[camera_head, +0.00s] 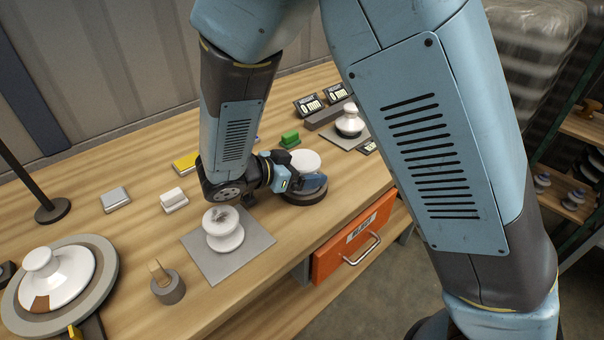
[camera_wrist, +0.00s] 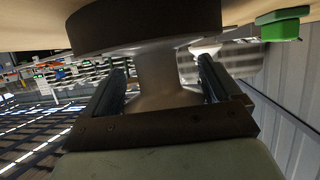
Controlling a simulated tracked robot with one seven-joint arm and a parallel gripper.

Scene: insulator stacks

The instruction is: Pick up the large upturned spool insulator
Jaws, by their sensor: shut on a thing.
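My gripper (camera_head: 308,183) is low over the middle of the bench, in the head view. It is shut on the spool insulator (camera_head: 305,160), whose white round top shows just behind it. In the wrist view my two fingers (camera_wrist: 162,72) stand either side of the spool's narrow waist (camera_wrist: 160,82), which is in shadow. A dark round disc (camera_head: 305,197) lies under the gripper and spool; it also shows at the top of the wrist view (camera_wrist: 145,25). Whether the spool and disc are clear of the bench I cannot tell.
A white spool with a dark-marked top (camera_head: 223,232) stands on a grey mat (camera_head: 205,258) close to the left. A large white insulator (camera_head: 65,275) sits on a round plate at far left. A green block (camera_head: 290,139) and another insulator (camera_head: 349,122) are behind.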

